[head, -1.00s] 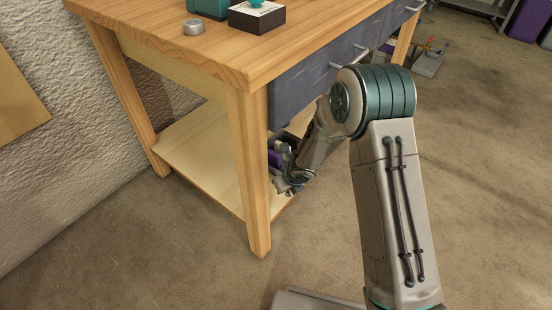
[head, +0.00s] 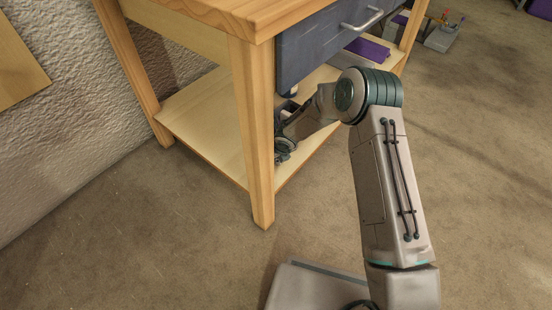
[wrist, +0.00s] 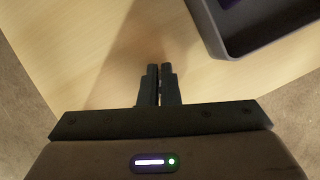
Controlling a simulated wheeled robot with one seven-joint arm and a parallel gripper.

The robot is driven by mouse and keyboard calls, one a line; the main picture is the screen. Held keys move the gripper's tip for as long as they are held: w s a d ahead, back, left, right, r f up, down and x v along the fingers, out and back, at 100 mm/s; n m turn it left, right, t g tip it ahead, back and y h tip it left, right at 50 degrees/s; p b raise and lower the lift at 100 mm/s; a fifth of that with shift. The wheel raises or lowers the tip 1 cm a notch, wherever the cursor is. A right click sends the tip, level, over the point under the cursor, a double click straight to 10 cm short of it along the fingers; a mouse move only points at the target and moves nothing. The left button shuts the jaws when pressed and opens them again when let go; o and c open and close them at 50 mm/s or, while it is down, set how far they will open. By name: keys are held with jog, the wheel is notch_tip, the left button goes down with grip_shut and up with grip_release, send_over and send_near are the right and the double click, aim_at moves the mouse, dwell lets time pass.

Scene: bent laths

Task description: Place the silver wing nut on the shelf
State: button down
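The shelf (head: 205,115) is the pale wooden lower board of the workbench, and it also fills much of the wrist view (wrist: 75,60). My gripper (head: 281,156) is at the shelf's front edge, just right of the near table leg, which hides part of that area. In the wrist view, my gripper (wrist: 160,70) points over the bare shelf, its two dark fingers together with only a thin slit between them. I see no silver wing nut in either current view, between the fingers or on the visible shelf.
A dark grey tray (wrist: 223,45) lies close to the right of the fingertips. The near table leg (head: 254,140) stands left of my gripper. A blue-grey drawer (head: 320,45) hangs above. A purple thing (head: 368,48) is further back on the shelf. The shelf's left part is clear.

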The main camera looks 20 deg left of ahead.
jog(key=shift+f, duration=0.15)
jog(key=c, duration=1.6)
grip_release()
jog(key=shift+c, duration=0.2)
jog(key=shift+r, duration=0.35)
jog(key=p+v, duration=0.5)
jog(key=v, duration=0.6)
jog(key=shift+r, duration=0.25)
jog(key=shift+s+d, duration=0.1)
jog(key=shift+d, duration=0.05)
